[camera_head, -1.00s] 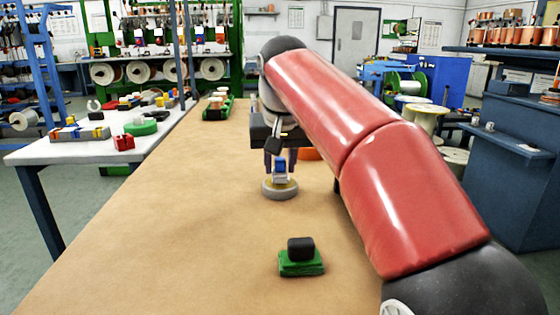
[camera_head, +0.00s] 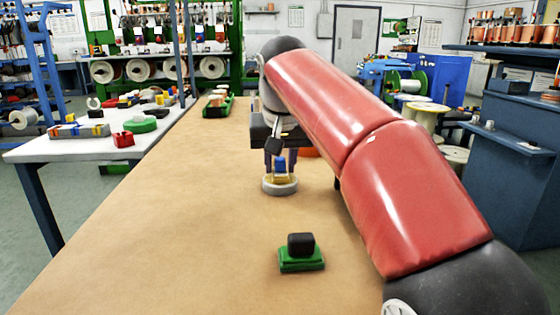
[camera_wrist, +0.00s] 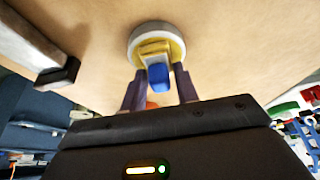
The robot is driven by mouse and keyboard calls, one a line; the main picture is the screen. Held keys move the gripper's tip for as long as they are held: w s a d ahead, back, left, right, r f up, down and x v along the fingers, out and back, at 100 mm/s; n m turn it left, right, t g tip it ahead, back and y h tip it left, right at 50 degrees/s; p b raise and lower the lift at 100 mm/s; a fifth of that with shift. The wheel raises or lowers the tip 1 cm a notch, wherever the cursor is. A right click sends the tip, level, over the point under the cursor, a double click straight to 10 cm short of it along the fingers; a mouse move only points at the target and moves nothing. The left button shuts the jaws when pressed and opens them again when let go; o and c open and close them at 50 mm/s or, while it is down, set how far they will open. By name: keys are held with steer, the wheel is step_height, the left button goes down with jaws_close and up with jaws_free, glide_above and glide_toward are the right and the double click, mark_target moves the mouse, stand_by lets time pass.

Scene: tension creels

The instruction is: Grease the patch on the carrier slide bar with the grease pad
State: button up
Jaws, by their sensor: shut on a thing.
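My gripper (camera_head: 279,163) points down over the brown table, shut on a small piece with a blue top and yellow lower part (camera_head: 280,178), perhaps the grease pad. This piece stands at a round grey dish (camera_head: 267,187); whether it touches the dish floor I cannot tell. In the wrist view, the piece's blue end (camera_wrist: 158,77) is between my fingers (camera_wrist: 158,88), with the pale round rim (camera_wrist: 133,45) around its yellow part. A grey bar with a dark end (camera_wrist: 57,73), perhaps the slide bar, shows at the left. I see no patch.
A green block with a black top (camera_head: 301,257) stands on the near table. A green tray with parts (camera_head: 217,105) is at the far left. A white side table (camera_head: 80,150) holds several parts. The table's left and middle are clear; my red arm covers its right.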

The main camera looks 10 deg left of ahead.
mark_target(280, 158)
step_height(280, 158, up, 3)
steer(key=shift+f+p, duration=0.15)
steer(key=shift+p, duration=1.05)
steer(key=shift+r, duration=2.15)
